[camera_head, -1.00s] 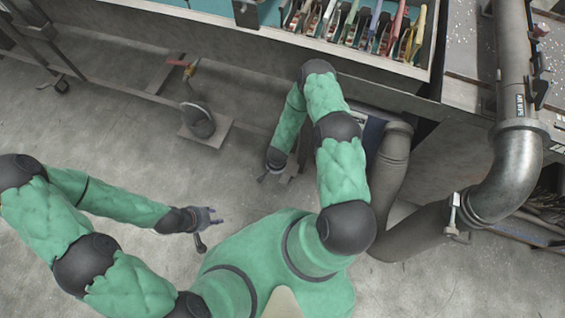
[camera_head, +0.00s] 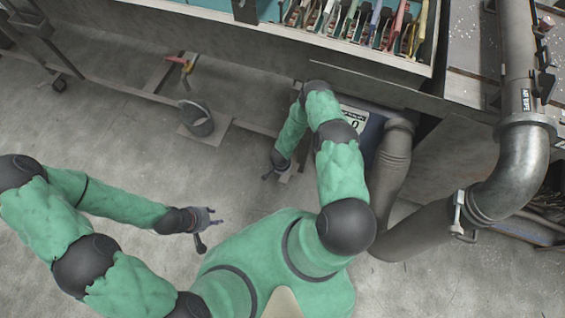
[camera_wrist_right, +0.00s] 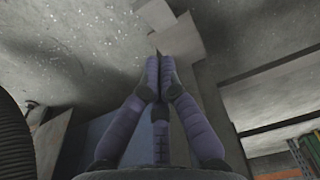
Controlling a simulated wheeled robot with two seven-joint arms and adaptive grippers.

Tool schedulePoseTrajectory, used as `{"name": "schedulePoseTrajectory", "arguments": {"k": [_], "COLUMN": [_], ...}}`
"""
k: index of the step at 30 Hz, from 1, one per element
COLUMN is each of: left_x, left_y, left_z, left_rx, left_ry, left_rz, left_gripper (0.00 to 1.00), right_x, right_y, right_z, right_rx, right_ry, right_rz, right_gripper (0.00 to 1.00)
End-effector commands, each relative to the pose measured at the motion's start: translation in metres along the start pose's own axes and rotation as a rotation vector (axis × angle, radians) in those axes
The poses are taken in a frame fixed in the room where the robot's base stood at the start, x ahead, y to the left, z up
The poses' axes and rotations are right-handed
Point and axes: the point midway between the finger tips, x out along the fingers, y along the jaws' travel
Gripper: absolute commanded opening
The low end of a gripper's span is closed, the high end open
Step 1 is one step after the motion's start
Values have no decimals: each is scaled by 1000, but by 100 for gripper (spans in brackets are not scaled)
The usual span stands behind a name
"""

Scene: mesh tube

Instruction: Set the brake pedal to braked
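I cannot pick out the brake pedal for certain. My left gripper (camera_head: 212,218) is open and empty over the floor, well apart from that part. My right gripper (camera_head: 270,174) is low in front of the bench, by a small pale plate. In the right wrist view its three fingers (camera_wrist_right: 158,72) converge with their tips together, and I see nothing between them. A grey stepped bar (camera_wrist_right: 178,38) lies just beyond the fingertips.
A dark round vessel (camera_head: 196,118) stands on a flat floor plate (camera_head: 218,133). A bench with a rack of coloured-handled tools (camera_head: 365,25) runs along the top. Thick grey pipes (camera_head: 510,175) stand at the right, close to my right arm. Bare floor (camera_head: 90,130) lies at the left.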

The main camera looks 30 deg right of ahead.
Motion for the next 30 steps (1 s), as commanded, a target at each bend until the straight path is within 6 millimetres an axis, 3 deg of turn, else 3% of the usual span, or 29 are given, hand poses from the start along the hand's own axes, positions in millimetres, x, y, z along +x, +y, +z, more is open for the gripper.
{"name": "schedulePoseTrajectory", "arguments": {"k": [1, 9, 15, 21, 30], "left_x": [8, 31, 43, 48, 48], "left_y": [-3, -11, -15, -17, -17], "left_z": [0, -1, -2, -2, -2], "left_rx": [0, 0, 0, 0, 0], "left_ry": [0, 0, 0, 0, 0], "left_rz": [0, 0, 0, 0, 0], "left_gripper": [40, 40, 40, 40, 40], "right_x": [15, 66, 92, 104, 105], "right_y": [0, 0, 0, 0, 0], "right_z": [1, 1, 11, 18, 19], "right_rx": [0, 2, 0, -1, 0], "right_ry": [0, 1, 0, 1, 1], "right_rz": [0, 1, 1, 0, 0], "right_gripper": [0, 0, 0, 0, 0]}}
